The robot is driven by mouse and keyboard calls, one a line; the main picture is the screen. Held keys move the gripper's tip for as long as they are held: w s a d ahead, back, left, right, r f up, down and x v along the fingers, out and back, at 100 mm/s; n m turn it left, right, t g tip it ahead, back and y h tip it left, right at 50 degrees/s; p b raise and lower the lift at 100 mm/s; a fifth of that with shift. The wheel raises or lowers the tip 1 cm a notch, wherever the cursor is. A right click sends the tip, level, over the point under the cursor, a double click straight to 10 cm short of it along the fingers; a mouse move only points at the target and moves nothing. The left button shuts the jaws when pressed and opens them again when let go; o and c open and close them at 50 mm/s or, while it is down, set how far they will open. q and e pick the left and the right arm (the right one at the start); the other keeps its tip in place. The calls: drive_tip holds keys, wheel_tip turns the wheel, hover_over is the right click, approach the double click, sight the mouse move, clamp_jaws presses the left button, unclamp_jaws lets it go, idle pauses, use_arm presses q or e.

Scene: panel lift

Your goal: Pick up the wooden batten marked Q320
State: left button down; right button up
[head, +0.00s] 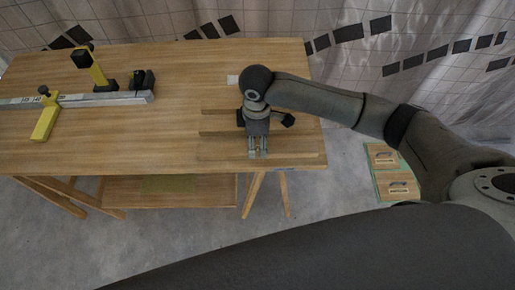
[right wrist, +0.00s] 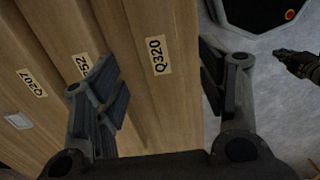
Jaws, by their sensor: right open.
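The batten marked Q320 (right wrist: 157,55) is a pale wooden strip. In the right wrist view it runs between the two fingers of my right gripper (right wrist: 165,85), with its label facing the camera. The fingers are spread, one on each side; I cannot tell whether either touches it. In the head view my right gripper (head: 257,153) points down over the front batten (head: 295,159), near the workbench's front edge.
Two other battens lie beside it: one marked Q207 (right wrist: 33,82), and one whose label ending in 52 (right wrist: 83,66) is partly hidden by a finger. A yellow-and-black clamp tool (head: 95,68) and metal rail (head: 120,98) occupy the left of the workbench (head: 100,140). Bare floor lies in front.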

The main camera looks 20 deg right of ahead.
sight(258, 148)
drive_tip(key=shift+d+f+p, duration=0.1)
drive_tip(key=shift+f+p, duration=0.3)
drive_tip(key=shift+f, duration=1.95)
drive_tip(key=c, duration=1.2)
